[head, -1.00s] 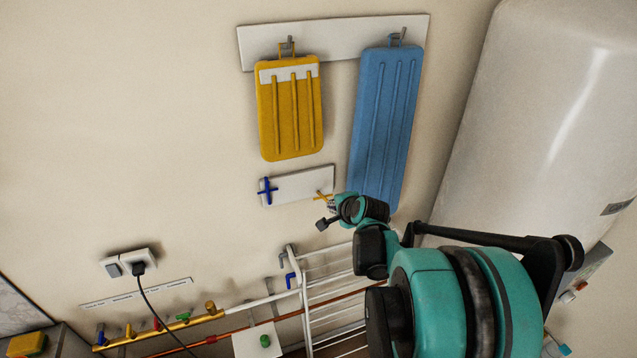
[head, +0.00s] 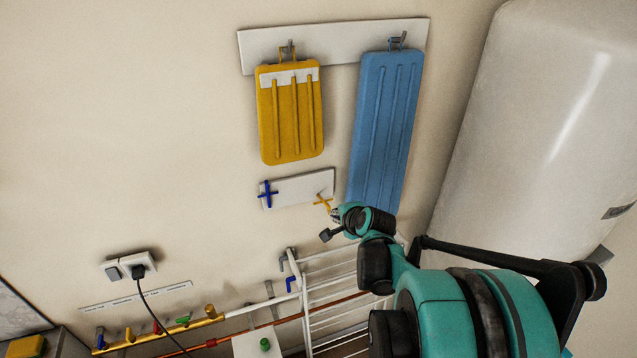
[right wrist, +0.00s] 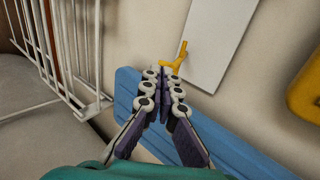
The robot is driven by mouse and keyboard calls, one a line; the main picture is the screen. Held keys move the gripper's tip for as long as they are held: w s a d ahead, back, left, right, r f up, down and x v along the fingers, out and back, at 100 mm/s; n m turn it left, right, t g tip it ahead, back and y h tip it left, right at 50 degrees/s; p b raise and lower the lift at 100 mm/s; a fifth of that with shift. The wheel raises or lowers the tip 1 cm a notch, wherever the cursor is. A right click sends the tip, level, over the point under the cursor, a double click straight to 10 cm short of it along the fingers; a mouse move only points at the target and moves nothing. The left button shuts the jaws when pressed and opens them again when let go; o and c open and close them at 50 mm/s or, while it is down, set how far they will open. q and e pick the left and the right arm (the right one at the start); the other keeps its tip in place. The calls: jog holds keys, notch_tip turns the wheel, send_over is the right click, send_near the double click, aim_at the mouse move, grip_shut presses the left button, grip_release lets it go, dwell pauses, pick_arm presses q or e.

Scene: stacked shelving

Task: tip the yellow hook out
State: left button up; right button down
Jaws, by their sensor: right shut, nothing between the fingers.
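The yellow hook (head: 323,202) is a small peg with arms on the right end of a small white plate (head: 298,188) on the wall. It also shows in the right wrist view (right wrist: 179,59), at the edge of the white plate. My right gripper (head: 334,212) is just below and right of the yellow hook. In the right wrist view its fingers (right wrist: 166,74) are shut and empty, with the tips right by the hook's lower end; I cannot tell whether they touch. A blue cross-shaped hook (head: 267,194) is on the plate's left end. My left gripper is not in view.
A yellow panel (head: 291,118) and a long blue panel (head: 385,130) hang from a white rail (head: 340,38) above. A white wire rack (head: 325,290) is below, a large white tank (head: 540,110) to the right. The wall left of the plate is bare.

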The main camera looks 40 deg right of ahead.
jog(key=v, duration=0.1)
jog(key=p+v, duration=0.1)
jog(key=v, duration=0.1)
jog(key=p+v, duration=0.1)
jog(key=shift+s+a+f, duration=0.15)
jog(key=shift+s+f, duration=0.1)
jog(key=shift+s, duration=0.2)
jog(key=s+a+f+n+g+y+b, duration=0.1)
jog(key=s+a+f+n+b, duration=0.3)
jog(key=a+f+n+b, duration=0.6)
jog(key=s+a+f+n+g+y+b, duration=0.1)
jog(key=s+a+f+n+b, duration=0.4)
jog(key=a+f+n+b, duration=0.6)
jog(key=a+f+y+b, duration=0.1)
jog(key=a+f+b, duration=0.3)
jog(key=a+b, duration=0.1)
jog(key=shift+a+n+g+b, duration=0.3)
jog(key=shift+a+g, duration=0.05)
jog(key=shift+g, duration=0.05)
